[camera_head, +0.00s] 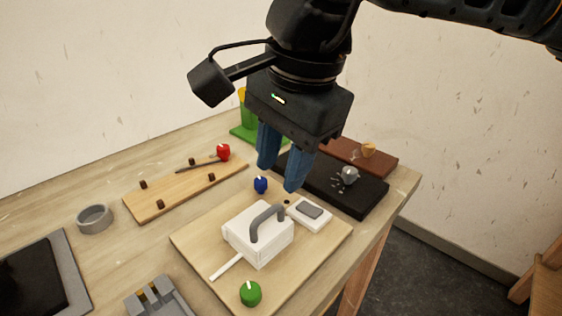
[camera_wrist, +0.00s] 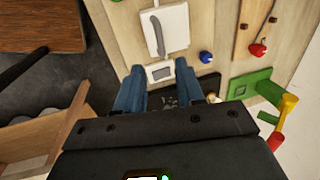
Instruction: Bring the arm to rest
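My gripper (camera_head: 283,172) hangs in the air above the back of the table, its blue fingers pointing down. The fingers (camera_wrist: 146,88) stand apart with nothing between them in both views. A white box with a grey handle (camera_head: 259,233) sits on the light wooden board (camera_head: 196,240), below my gripper in the head view. A small white switch plate (camera_head: 309,213) lies beside the box. In the wrist view the box (camera_wrist: 164,32) and the switch plate (camera_wrist: 160,72) show ahead of the fingertips.
A blue knob (camera_head: 261,184) and a green knob (camera_head: 250,293) are near the box. A black board (camera_head: 330,187) with a grey knob lies behind, then a brown board (camera_head: 357,157). A wooden strip (camera_head: 165,195) with a red knob is left. A grey ring (camera_head: 94,219) stands at far left.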

